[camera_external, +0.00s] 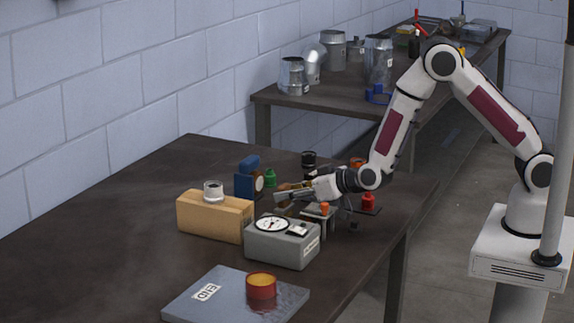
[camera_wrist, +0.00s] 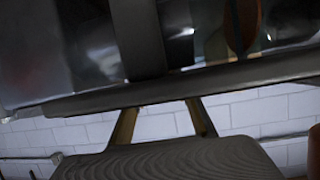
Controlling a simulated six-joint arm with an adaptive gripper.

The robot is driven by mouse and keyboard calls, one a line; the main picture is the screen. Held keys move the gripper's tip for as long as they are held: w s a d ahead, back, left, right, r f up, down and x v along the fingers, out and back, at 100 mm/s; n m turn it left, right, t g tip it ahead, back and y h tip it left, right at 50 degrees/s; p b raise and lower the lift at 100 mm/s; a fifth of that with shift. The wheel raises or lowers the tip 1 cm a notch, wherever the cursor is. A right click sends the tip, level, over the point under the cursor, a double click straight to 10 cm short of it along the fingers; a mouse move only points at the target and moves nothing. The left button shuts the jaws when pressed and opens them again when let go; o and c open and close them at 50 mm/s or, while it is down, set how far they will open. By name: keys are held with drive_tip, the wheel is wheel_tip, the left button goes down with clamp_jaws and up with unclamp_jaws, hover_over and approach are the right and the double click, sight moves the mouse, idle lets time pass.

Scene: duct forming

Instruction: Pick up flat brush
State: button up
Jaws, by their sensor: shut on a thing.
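My gripper (camera_external: 288,193) is over the dark table, low among the objects near its far right part. It is shut on a small brown thing (camera_external: 291,186), which seems to be the flat brush. The fingers hide most of it, so its bristles and handle cannot be told apart. In the wrist view, a dark grey ridged pad (camera_wrist: 170,162) and a dark bar fill the near part. A reddish-brown strip (camera_wrist: 243,25) shows at the top right; I cannot tell what it belongs to.
A grey gauge box (camera_external: 282,246) and a tan block (camera_external: 214,217) with a clear jar stand close by. A blue item (camera_external: 249,180), a green piece (camera_external: 270,178) and a red piece (camera_external: 368,201) are around the gripper. A grey plate (camera_external: 215,303) bears a red-orange cup (camera_external: 261,286). The table's left is clear.

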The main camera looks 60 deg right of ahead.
wheel_tip(320, 180, up, 10)
idle(0.7)
